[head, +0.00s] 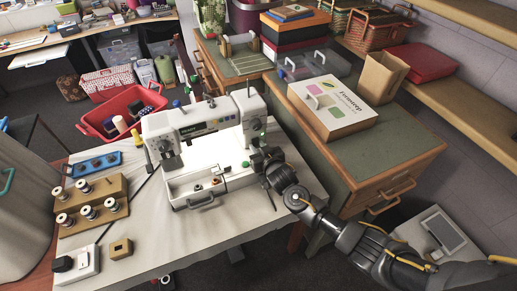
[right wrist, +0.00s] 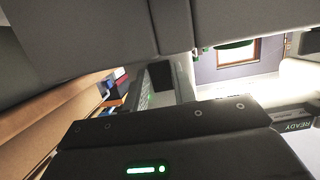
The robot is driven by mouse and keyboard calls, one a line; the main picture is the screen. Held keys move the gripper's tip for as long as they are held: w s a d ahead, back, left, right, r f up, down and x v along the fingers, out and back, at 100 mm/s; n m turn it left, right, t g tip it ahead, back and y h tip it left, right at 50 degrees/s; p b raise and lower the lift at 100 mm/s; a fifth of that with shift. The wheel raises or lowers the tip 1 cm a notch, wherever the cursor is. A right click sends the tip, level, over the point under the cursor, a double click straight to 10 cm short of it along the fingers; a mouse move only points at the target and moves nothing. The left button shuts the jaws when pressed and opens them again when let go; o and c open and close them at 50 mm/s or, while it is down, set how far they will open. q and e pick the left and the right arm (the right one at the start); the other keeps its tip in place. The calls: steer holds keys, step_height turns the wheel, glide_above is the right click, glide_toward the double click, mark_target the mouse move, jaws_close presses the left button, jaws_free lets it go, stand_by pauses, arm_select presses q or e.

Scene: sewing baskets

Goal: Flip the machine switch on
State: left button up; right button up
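The white sewing machine (head: 205,128) stands on the cloth-covered table, with a lit work area and a small dark display on its front. A small green part (head: 245,163) shows at its lower right; I cannot tell whether it is the switch. My right gripper (head: 262,162) is close beside the machine's right end, and I cannot tell whether it touches. In the right wrist view, dark gripper parts (right wrist: 165,122) fill the top and bottom. A green part (right wrist: 236,45) shows between them, and "READY" (right wrist: 297,127) appears upside down at right. Whether the fingers are open is unclear. My left gripper is not in view.
A wooden spool holder (head: 92,203), a blue tray (head: 95,165) and a small wooden block (head: 121,249) lie left of the machine. A red basket (head: 118,112) is behind it. A cabinet (head: 385,150) with a white-topped box (head: 333,105) stands at right.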

steer(key=o, duration=0.4)
steer(key=b+v, duration=0.1)
steer(key=v, duration=1)
